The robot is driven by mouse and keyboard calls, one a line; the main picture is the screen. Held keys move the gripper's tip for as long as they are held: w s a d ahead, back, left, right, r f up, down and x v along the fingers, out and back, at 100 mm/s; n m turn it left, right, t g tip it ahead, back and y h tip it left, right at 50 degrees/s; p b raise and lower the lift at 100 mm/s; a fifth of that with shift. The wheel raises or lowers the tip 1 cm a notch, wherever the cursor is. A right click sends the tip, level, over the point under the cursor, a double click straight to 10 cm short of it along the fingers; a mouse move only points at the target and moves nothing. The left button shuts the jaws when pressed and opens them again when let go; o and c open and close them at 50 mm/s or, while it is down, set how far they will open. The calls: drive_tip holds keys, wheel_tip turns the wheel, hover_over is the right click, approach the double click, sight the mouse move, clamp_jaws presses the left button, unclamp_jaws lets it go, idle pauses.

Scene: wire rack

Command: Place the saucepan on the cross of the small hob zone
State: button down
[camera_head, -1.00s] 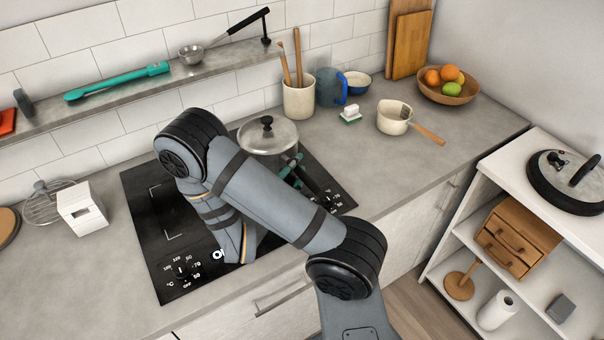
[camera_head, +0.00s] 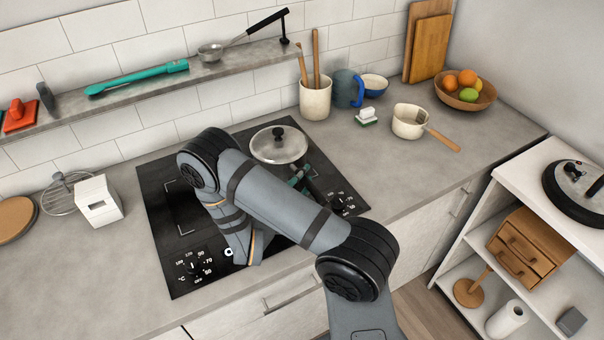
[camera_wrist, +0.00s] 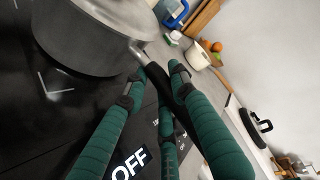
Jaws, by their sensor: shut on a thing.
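The grey saucepan (camera_wrist: 90,35) has a long dark handle (camera_wrist: 165,88), and my gripper (camera_wrist: 158,80) is shut on that handle. In the head view its glass lid (camera_head: 278,146) with a dark knob shows over the back right part of the black hob (camera_head: 160,215). The green fingers of my gripper (camera_head: 299,179) show beside it, partly behind my arm. I cannot tell whether the pan's base touches the hob. White corner marks (camera_wrist: 55,86) show on the glass near the pan in the wrist view. No cross is clearly visible; my arm and the pan cover much of the hob.
Hob knobs (camera_head: 196,268) sit along the front edge. A white box (camera_head: 99,203) stands left of the hob. A utensil crock (camera_head: 315,100), a blue mug (camera_head: 346,89) and a cream pan (camera_head: 408,121) stand to the right. A shelf (camera_head: 140,98) runs along the wall behind.

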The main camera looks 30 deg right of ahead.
drive_tip(key=shift+r, duration=0.25)
drive_tip(key=c, duration=1.9)
unclamp_jaws()
drive_tip(key=shift+f, duration=0.3)
drive_tip(key=o, duration=0.5)
drive_tip(key=shift+r, duration=0.1)
drive_tip(key=shift+o, duration=0.2)
drive_tip(key=shift+s+a, duration=0.1)
drive_tip(key=b+v, duration=0.2)
drive_tip(key=v, duration=1)
